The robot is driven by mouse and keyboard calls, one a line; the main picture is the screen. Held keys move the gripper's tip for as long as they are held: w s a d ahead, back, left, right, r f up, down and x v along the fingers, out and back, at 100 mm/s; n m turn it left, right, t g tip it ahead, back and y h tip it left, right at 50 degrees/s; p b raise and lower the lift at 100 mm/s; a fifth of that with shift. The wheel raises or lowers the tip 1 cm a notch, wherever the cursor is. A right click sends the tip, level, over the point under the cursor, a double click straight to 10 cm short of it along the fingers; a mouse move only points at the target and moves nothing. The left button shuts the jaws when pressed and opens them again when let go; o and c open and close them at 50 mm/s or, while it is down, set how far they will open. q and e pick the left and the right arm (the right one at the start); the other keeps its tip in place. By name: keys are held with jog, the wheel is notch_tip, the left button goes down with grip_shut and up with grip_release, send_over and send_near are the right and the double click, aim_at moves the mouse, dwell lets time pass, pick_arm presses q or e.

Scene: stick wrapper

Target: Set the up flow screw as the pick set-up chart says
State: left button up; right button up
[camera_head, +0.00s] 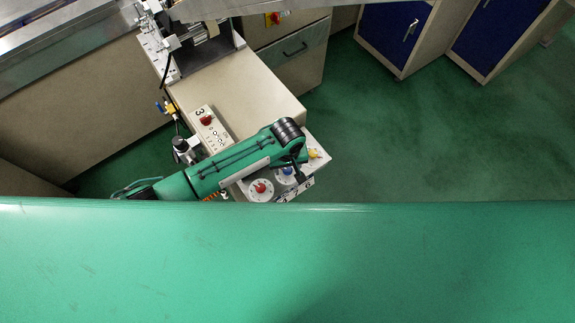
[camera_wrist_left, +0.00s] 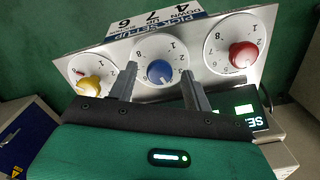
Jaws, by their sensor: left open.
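Three dials with white numbered faces sit in a row on a pale panel. In the left wrist view they have a yellow knob (camera_wrist_left: 90,87), a blue knob (camera_wrist_left: 160,72) and a red knob (camera_wrist_left: 243,55). I cannot tell which is the up flow screw. A chart label (camera_wrist_left: 150,22) headed PICK SET-UP appears upside down above them; DOWN, 4, 7 and 6 are readable, the rest is cut off. My left gripper (camera_wrist_left: 158,75) is open, its fingers either side of the blue knob; contact is unclear. In the head view the left gripper (camera_head: 297,154) is over the panel.
A beige machine top (camera_head: 240,95) carries a small plate with a red knob (camera_head: 207,120) and a figure 3. Blue-doored cabinets (camera_head: 395,35) stand at upper right, with open green floor between.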

pick_arm(q)
jog(key=shift+f, duration=0.1)
jog(key=c, duration=1)
jog(key=shift+o, duration=0.2)
